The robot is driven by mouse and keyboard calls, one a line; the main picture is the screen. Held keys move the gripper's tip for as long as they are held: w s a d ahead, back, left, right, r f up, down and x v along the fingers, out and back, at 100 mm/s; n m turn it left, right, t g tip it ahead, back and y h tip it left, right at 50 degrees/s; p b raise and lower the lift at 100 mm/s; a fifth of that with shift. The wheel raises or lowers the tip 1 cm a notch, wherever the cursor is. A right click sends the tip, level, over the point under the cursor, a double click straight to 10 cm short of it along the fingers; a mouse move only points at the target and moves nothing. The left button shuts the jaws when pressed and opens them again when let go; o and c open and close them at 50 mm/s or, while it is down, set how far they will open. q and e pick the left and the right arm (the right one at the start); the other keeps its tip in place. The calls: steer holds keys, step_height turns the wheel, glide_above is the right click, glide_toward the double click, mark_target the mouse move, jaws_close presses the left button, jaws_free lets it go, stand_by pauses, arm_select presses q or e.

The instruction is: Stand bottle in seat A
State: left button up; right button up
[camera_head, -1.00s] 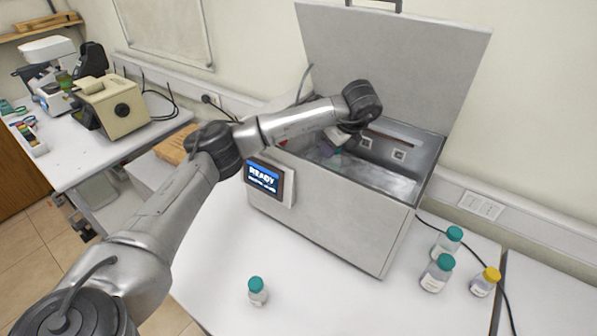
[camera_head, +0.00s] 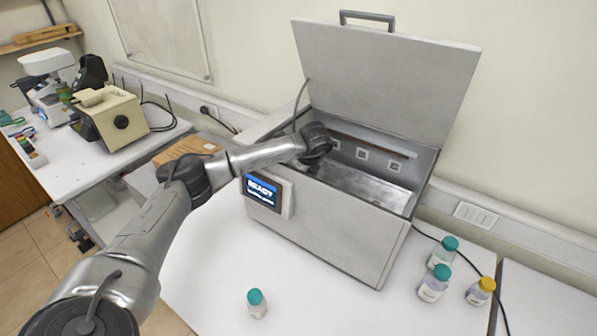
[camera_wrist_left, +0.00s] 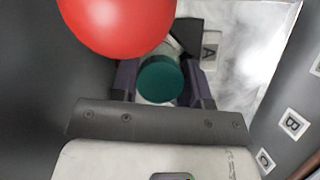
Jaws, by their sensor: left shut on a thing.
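My left gripper (camera_wrist_left: 162,88) is shut on a bottle with a teal cap (camera_wrist_left: 160,80), seen from above in the left wrist view. The bottle's pale body is mostly hidden under the cap and fingers. The label A (camera_wrist_left: 210,52) is on a plate just right of the bottle, so the bottle is close to seat A. Whether its base touches the floor cannot be told. In the head view my left wrist reaches into the left end of the open metal chamber (camera_head: 365,185), hiding gripper and bottle. My right gripper is not in view.
Labels B (camera_wrist_left: 292,124) and C (camera_wrist_left: 264,160) are on the chamber wall. A red round thing (camera_wrist_left: 118,18) is close to the wrist camera. The raised lid (camera_head: 385,80) stands behind the chamber. Several bottles are on the table, including a yellow-capped one (camera_head: 481,291) and a lone teal-capped one (camera_head: 257,303).

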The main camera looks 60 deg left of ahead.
arm_select(q)
steer(key=shift+f, duration=0.4)
steer(key=shift+f, duration=0.2)
steer(key=o, duration=1)
steer(key=shift+o, duration=0.2)
steer(key=shift+r, duration=0.1)
